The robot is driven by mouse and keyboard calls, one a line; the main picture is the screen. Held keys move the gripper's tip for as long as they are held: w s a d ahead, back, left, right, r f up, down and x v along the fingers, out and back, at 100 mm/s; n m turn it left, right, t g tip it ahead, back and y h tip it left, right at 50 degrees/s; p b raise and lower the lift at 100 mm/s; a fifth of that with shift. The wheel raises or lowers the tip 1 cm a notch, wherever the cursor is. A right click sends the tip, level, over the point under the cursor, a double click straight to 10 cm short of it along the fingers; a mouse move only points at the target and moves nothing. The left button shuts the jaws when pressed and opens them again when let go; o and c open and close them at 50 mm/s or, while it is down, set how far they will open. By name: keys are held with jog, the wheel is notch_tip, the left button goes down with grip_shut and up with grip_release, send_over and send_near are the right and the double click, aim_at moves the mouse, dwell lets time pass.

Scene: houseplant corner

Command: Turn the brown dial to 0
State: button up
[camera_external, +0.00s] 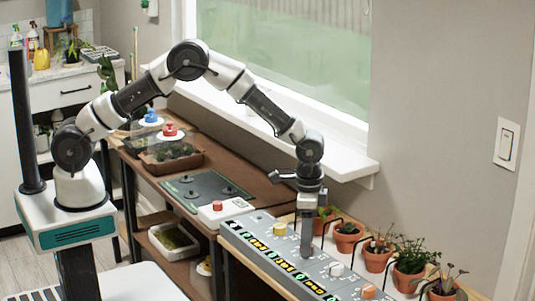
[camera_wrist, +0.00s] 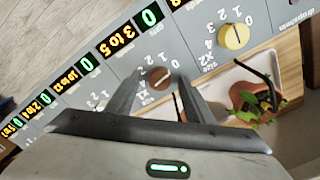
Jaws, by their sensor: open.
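The brown dial (camera_wrist: 160,78) sits on the grey control panel (camera_wrist: 190,50), with small printed numbers around it; I cannot read its pointer setting. In the wrist view my gripper (camera_wrist: 158,76) is open, with one finger on each side of the brown dial. Whether the fingers touch it is unclear. In the external view my gripper (camera_external: 307,252) points down over the panel (camera_external: 258,245) and hides the brown dial. Lit displays along the panel's edge include a green 0 (camera_wrist: 148,17); I cannot tell which belongs to the brown dial.
A yellow dial (camera_wrist: 233,36) is beside the brown one. A white dial (camera_external: 336,269) and an orange dial (camera_external: 369,291) are on the other side. Several potted plants (camera_external: 376,258) line the panel's far side. A red button box (camera_external: 217,208) stands to the left.

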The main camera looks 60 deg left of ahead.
notch_tip(320, 180, up, 18)
jog(key=p, duration=0.1)
jog(key=shift+f+p, duration=0.25)
jog(key=shift+p, duration=0.1)
dwell(0.4)
jog(key=s+a+r+n+t+p, duration=0.1)
jog(key=s+a+r+n+p, duration=0.15)
jog(key=a+r, duration=0.65)
jog(key=s+a+r+n+t+p, duration=0.1)
jog(key=s+a+r+p, duration=0.25)
jog(key=a+r, duration=0.5)
jog(key=s+a+r+n+t+p, duration=0.1)
jog(key=s+a+r+n+p, duration=0.1)
jog(key=s+a+r, duration=0.2)
jog(key=s+a+r+n+t+p, duration=0.2)
jog(key=s+a, duration=0.7)
jog(key=s, duration=0.5)
notch_tip(320, 180, up, 2)
jog(key=shift+s+a+n+t+p, duration=0.2)
jog(key=shift+a+n+t+p, duration=0.15)
jog(key=shift+p, duration=0.2)
